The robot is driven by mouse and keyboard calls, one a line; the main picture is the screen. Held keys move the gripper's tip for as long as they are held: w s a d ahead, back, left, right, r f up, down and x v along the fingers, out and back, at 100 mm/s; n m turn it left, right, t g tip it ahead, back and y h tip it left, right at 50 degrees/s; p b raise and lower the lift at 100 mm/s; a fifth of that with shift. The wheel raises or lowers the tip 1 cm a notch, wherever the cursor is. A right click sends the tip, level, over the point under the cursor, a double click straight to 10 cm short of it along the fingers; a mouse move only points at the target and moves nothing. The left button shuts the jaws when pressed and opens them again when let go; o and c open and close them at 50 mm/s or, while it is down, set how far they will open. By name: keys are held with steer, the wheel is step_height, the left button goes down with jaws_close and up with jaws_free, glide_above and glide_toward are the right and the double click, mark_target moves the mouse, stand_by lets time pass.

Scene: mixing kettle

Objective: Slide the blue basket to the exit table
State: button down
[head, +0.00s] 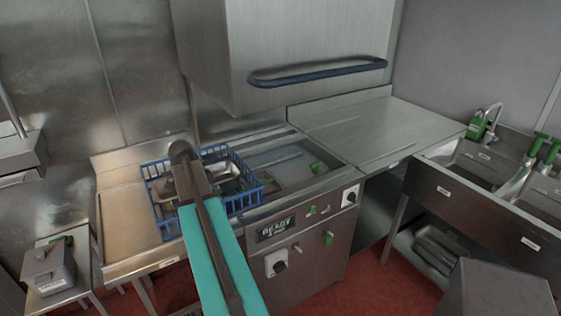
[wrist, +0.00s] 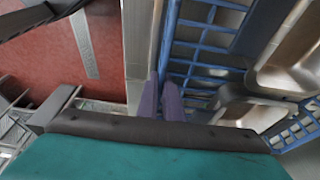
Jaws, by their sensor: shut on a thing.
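The blue basket (head: 245,203) holds metal pans and trays. In the head view it straddles the left steel table (head: 118,215) and the left part of the washing machine's bed (head: 287,160). My arm crosses in front of it and hides its middle, and my gripper's fingers are hidden there. In the wrist view my gripper (wrist: 164,98) has its two purple fingers close together at the side wall of the blue basket (wrist: 205,47), shut on it. The right steel table (head: 375,125) is bare. No label shows which table is the exit table.
The machine's raised hood (head: 290,45) with a dark blue bar handle (head: 318,72) hangs over the bed. Sinks (head: 470,165) stand at the right. A grey container (head: 48,268) sits on a low stand at the left. Red floor lies in front.

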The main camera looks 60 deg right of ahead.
mark_target(160, 222)
steer(key=shift+w+a+r, duration=0.1)
steer(key=shift+w+a, duration=1.6)
steer(key=shift+a, duration=0.9)
steer(key=shift+w+a+f, duration=0.1)
steer(key=shift+w+a, duration=1.6)
steer(key=shift+a, duration=0.95)
steer(key=shift+w+a+r, duration=0.1)
steer(key=shift+w+a, duration=1.6)
steer(key=shift+a, duration=0.9)
steer(key=c, duration=1.9)
jaws_free()
steer(key=shift+o, duration=0.9)
steer(key=shift+s+a, duration=0.1)
steer(key=o, duration=0.4)
steer(key=shift+c, duration=0.2)
steer(key=p+v, duration=0.3)
steer(key=v, duration=0.4)
steer(key=shift+p, duration=0.4)
